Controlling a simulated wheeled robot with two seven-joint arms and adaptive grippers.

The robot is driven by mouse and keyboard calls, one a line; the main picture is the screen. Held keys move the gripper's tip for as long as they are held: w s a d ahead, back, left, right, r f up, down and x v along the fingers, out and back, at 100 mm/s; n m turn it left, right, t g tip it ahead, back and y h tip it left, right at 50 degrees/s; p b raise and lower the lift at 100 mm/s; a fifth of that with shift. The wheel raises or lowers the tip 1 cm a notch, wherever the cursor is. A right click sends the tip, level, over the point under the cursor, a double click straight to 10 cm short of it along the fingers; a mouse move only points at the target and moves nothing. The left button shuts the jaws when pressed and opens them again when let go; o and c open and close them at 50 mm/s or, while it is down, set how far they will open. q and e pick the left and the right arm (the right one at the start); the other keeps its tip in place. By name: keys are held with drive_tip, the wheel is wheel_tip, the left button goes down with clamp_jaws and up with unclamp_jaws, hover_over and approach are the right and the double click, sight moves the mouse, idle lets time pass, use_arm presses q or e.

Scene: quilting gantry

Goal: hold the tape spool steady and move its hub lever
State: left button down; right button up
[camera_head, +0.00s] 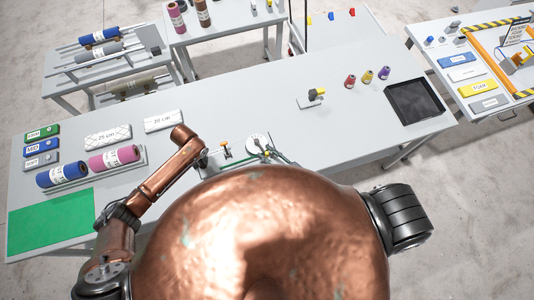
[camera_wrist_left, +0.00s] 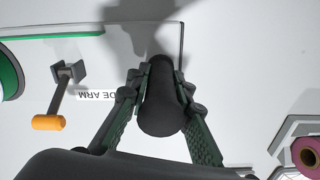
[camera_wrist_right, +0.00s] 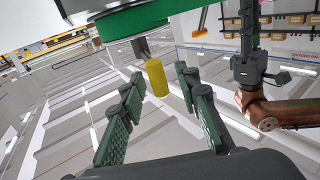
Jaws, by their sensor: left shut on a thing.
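The tape spool (camera_head: 257,141) is a white disc on the table in the head view. Its green rim shows at the top of the right wrist view (camera_wrist_right: 130,22). A yellow handle (camera_wrist_right: 157,77), apparently the hub lever's, hangs below the spool, between the fingertips of my right gripper (camera_wrist_right: 158,88). That gripper is open; I cannot tell whether it touches the handle. My left gripper (camera_wrist_left: 160,82) is shut on a dark rounded grip (camera_wrist_left: 160,105), left of the spool in the head view. My copper body hides part of the spool area there.
An orange-handled guide arm (camera_wrist_left: 48,122) stands between the left gripper and the spool. Blue (camera_head: 62,174) and pink (camera_head: 113,158) rolls lie at the left.

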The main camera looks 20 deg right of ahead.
drive_tip(key=shift+c, duration=0.5)
clamp_jaws()
